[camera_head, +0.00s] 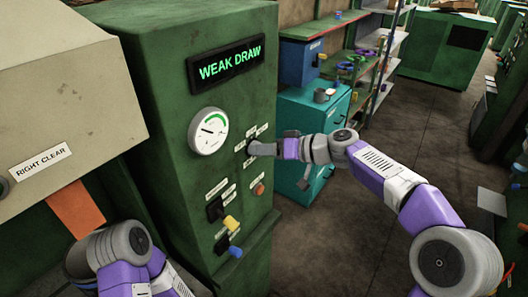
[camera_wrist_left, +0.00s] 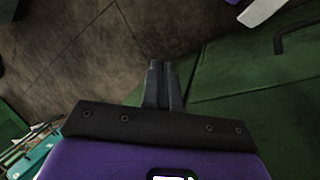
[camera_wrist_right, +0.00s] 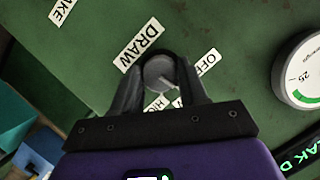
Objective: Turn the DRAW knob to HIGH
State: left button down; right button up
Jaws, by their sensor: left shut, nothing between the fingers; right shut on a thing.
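The round grey DRAW knob (camera_wrist_right: 159,70) is on the green cabinet's front, beside its DRAW label (camera_wrist_right: 139,45). My right gripper (camera_wrist_right: 160,62) is shut on the knob, a finger on either side. In the head view the right gripper (camera_head: 253,147) reaches the panel just right of the gauge and covers the knob. An OFF label (camera_wrist_right: 207,62) is right of the knob. Other position labels below it are partly hidden by the fingers, and the knob's pointer is hard to read. My left gripper (camera_wrist_left: 163,82) is shut and empty, away from the knob.
The display (camera_head: 228,65) reads WEAK DRAW. The gauge (camera_head: 208,131) has a green band, with its needle outside it. A teal cabinet (camera_head: 310,118) stands behind my right gripper.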

jog(key=m+y, duration=0.1)
jog(key=m, duration=0.2)
jog(key=m+y+b, duration=0.1)
jog(key=m, duration=0.1)
jog(key=m+g+y, duration=0.1)
jog(key=m+y, duration=0.1)
jog(key=m, duration=0.1)
jog(key=shift+w+d+f+m+b, duration=0.1)
jog(key=shift+w+f+m+b, duration=0.05)
jog(key=shift+f+m+b, duration=0.2)
jog(key=shift+r, duration=0.1)
dwell(0.5)
jog(key=o, duration=1)
jog(key=shift+o, duration=0.2)
jog(key=v, duration=0.7)
jog(key=shift+d+g, duration=0.25)
jog(key=shift+g, duration=0.05)
